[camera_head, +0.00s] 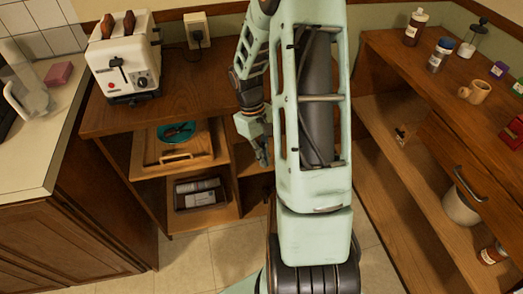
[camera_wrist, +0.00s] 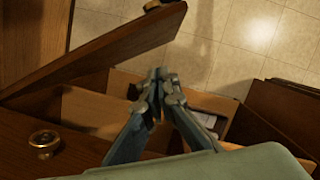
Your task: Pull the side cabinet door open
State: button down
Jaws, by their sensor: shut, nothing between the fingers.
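My gripper (camera_head: 262,150) hangs in front of the wooden side cabinet (camera_head: 120,118), right of its shelves in the head view. In the wrist view, my gripper (camera_wrist: 157,76) has its fingertips together with nothing between them. A wooden panel (camera_wrist: 100,55), which looks like a door seen edge-on and standing out from the cabinet, slants across the upper left there. A dark knob or handle (camera_wrist: 158,4) shows at its far end. The fingertips appear apart from the panel, though depth is hard to judge. A round metal knob (camera_wrist: 44,140) sits on another brown wooden face at lower left.
A white toaster (camera_head: 125,58) stands on the cabinet top. Below are a wooden tray or drawer (camera_head: 180,160) with a teal bowl (camera_head: 177,132) and a dark box (camera_head: 178,205). A cluttered shelf unit (camera_head: 400,60) stands at right. Tiled floor (camera_head: 195,258) is clear at lower left.

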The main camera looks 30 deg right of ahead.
jog(key=shift+x, duration=1.95)
